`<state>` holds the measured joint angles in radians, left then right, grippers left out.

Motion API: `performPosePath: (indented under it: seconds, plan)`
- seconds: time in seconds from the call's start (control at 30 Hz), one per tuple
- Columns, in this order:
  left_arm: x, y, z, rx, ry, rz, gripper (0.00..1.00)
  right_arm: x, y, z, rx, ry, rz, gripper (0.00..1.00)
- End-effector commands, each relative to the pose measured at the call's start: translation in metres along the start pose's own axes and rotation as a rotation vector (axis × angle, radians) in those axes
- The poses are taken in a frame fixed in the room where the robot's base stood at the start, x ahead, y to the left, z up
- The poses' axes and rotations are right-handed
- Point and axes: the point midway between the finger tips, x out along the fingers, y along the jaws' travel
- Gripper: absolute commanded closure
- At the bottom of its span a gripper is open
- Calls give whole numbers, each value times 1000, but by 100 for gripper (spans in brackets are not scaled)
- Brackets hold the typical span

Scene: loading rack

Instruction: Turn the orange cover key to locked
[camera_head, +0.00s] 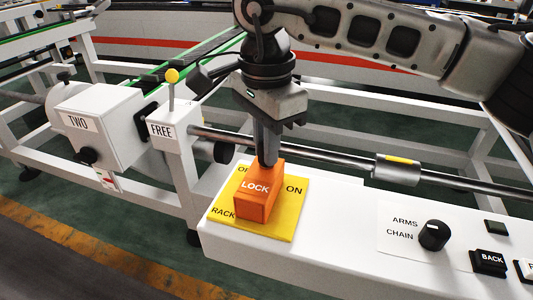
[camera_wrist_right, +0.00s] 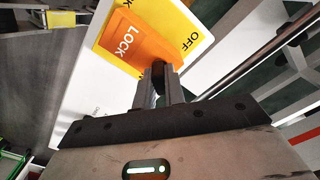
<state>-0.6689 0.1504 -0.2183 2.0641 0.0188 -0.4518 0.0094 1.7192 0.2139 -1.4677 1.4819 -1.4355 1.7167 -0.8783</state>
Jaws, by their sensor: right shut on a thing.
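The orange cover key (camera_head: 254,205), a block marked LOCK, sits on a yellow plate (camera_head: 285,222). The plate carries the words RACK and ON, with another word partly hidden behind the cover. My right gripper (camera_head: 266,158) points down from above, its fingers shut at the far end of the cover. In the wrist view the orange cover (camera_wrist_right: 135,40) lies just beyond the fingertips (camera_wrist_right: 160,75), with the word OFF beside it on the yellow plate (camera_wrist_right: 185,30). A dark part shows between the fingers; the exact contact is hidden. My left gripper is not in view.
The white panel (camera_head: 340,240) also bears a black ARMS/CHAIN knob (camera_head: 433,235) and a BACK button (camera_head: 489,262) at right. A FREE box (camera_head: 168,132) with a yellow-knobbed lever (camera_head: 172,77) and a TWO box (camera_head: 95,125) stand left. A steel rod (camera_head: 310,150) runs behind.

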Motion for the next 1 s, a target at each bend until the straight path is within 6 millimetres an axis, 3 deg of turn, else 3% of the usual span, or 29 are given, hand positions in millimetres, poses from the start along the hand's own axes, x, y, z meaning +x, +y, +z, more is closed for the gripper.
performPosePath:
  seconds: [0.6,1.0]
  plan:
    - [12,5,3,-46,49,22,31,-1,-1,-1,579,1,-6,100]
    - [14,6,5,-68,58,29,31,-2,0,-1,843,1,-5,100]
